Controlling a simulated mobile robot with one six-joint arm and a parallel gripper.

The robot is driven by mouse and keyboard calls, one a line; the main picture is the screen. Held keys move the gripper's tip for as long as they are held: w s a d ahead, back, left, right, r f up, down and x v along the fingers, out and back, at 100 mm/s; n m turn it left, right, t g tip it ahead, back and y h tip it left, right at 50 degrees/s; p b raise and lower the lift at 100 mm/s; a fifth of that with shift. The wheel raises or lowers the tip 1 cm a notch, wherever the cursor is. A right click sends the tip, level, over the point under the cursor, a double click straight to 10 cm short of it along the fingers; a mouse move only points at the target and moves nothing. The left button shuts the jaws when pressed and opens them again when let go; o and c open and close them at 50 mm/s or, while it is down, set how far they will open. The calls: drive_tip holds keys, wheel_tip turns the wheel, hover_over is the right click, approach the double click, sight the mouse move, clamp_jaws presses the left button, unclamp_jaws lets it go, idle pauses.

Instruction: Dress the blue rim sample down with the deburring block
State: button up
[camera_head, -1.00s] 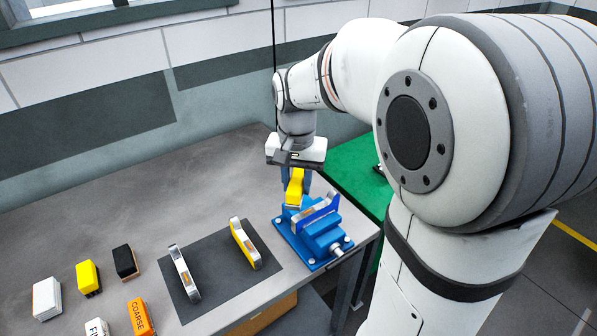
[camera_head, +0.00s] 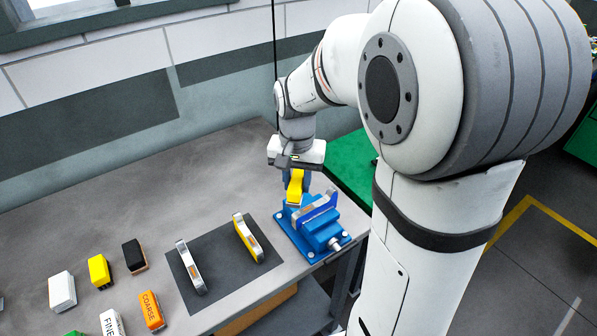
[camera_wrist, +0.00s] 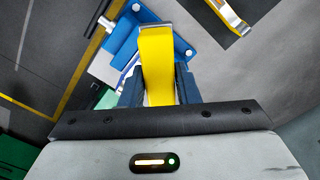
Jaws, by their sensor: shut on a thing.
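The blue rim sample (camera_head: 318,207) is held upright in the jaws of a blue vise (camera_head: 304,240) at the right end of the bench. My gripper (camera_head: 296,180) is shut on a yellow block (camera_head: 295,188), which I take for the deburring block. In the wrist view the yellow block (camera_wrist: 157,65) sits between the dark blue fingers and hides much of the sample and vise (camera_wrist: 122,42). The block's lower end is at the left, far side of the sample in the head view. I cannot tell whether they touch.
A dark mat (camera_head: 222,275) left of the vise holds a silver-white rim sample (camera_head: 190,267) and a yellow one (camera_head: 248,238). Several blocks stand further left, including orange COARSE (camera_head: 150,310) and white FINE (camera_head: 112,323). The bench behind the mat is clear.

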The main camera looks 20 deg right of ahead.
drive_tip(key=shift+r+p, duration=0.3)
drive_tip(key=shift+p, duration=0.05)
